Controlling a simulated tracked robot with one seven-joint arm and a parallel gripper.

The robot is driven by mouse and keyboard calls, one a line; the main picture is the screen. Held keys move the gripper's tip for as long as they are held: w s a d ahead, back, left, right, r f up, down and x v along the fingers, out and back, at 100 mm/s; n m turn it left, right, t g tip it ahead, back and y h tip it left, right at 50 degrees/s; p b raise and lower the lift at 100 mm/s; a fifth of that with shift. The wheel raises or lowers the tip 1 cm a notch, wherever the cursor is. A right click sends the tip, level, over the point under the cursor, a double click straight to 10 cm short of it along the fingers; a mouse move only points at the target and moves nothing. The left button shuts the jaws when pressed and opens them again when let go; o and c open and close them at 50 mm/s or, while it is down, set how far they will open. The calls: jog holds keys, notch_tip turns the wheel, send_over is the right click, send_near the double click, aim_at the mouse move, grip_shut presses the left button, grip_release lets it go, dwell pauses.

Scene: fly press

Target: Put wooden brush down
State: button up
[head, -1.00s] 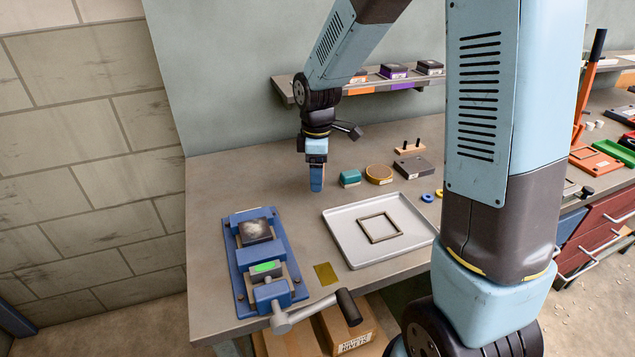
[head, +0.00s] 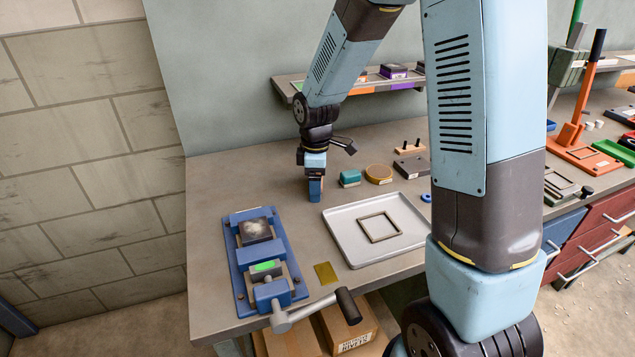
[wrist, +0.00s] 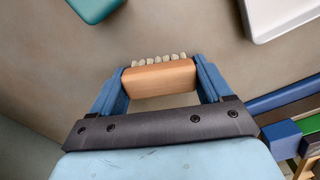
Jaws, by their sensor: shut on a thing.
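The wooden brush (wrist: 160,78) is a light orange-brown block with a row of pale bristle tufts along its far edge. It shows in the wrist view between the two blue fingers of my gripper (wrist: 161,82), which are shut on it. In the head view my gripper (head: 315,190) points down, low over the back middle of the bench (head: 215,190). The brush is hidden behind the fingers there. I cannot tell whether the brush touches the bench top.
A grey tray (head: 345,225) holding a square frame (head: 379,227) lies in front. A blue vise (head: 246,257) is at front left. Bare bench lies left of my gripper.

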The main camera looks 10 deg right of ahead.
jog(key=shift+s+f, duration=0.1)
jog(key=shift+f, duration=0.15)
jog(key=shift+s+f, duration=0.25)
jog(key=shift+f, duration=0.05)
jog(key=o, duration=1.1)
jog(key=shift+w+r, duration=0.15)
jog(key=shift+r, duration=0.2)
notch_tip(320, 180, up, 12)
jog(key=s+d+r+m+t, duration=0.2)
jog(key=s+d+r+m, duration=0.2)
jog(key=s, duration=0.3)
jog(key=s+d+r+m+t, duration=0.1)
jog(key=s+d+r+m, duration=0.3)
jog(key=s, duration=0.4)
jog(key=s+d+r+m+t, duration=0.2)
jog(key=s+d+r+m, duration=0.3)
jog(key=s+m, duration=0.2)
jog(key=shift+s+d+m+t, duration=0.15)
jog(key=shift+m+t, duration=0.15)
jog(key=shift+m, duration=0.1)
